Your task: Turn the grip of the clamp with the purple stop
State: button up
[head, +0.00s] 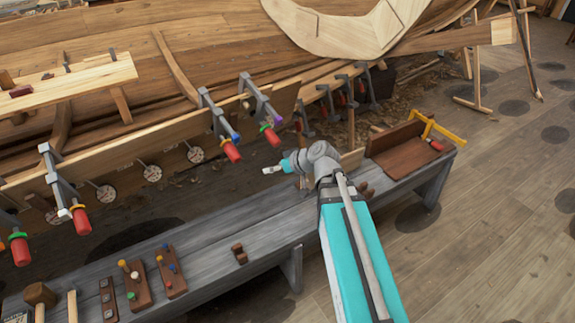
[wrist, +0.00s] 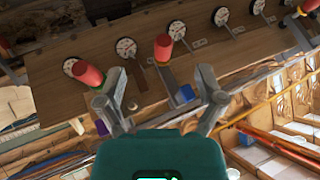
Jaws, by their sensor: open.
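The clamp with the purple stop (head: 262,98) is on the hull's plank edge, with a red grip (head: 272,138) and a green ring hanging below. In the wrist view its red grip (wrist: 88,73) is at the left, beside my left finger, and a bit of the purple stop (wrist: 101,127) shows behind that finger. My gripper (head: 272,169) is open and empty, just below the red grip in the head view. In the wrist view my gripper (wrist: 162,78) has its fingers spread, with no grip held between them.
A neighbouring clamp has a blue stop (wrist: 185,93) and a red grip (head: 231,152), close on the left in the head view. More clamps hang along the hull. The grey bench (head: 205,255) below carries pegged blocks, a mallet and an open brown box (head: 405,155).

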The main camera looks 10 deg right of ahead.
jog(key=s+d+r+m+g+h+p, duration=0.2)
jog(key=s+p, duration=0.6)
jog(key=p, duration=0.4)
notch_tip(320, 180, up, 4)
jog(key=m+g+h, duration=0.1)
jog(key=g+h, duration=0.1)
jog(key=g, duration=0.1)
jog(key=shift+s+f+g+h, duration=0.2)
jog(key=shift+s+g+h, duration=0.1)
jog(key=shift+h, duration=0.1)
dwell(1.0)
jog(key=shift+s+d+f+m+g+h, duration=0.15)
jog(key=shift+s+d+m+g+h, duration=0.15)
jog(key=shift+s+d+m+h, duration=0.3)
jog(key=shift+s+d+f+m+g+h, duration=0.2)
jog(key=shift+s+d+g+h, duration=0.15)
jog(key=shift+s+h, duration=0.35)
jog(key=shift+s+d+f+m+g+h, duration=0.2)
jog(key=shift+s+d+m+h, duration=0.25)
jog(key=shift+s, duration=0.35)
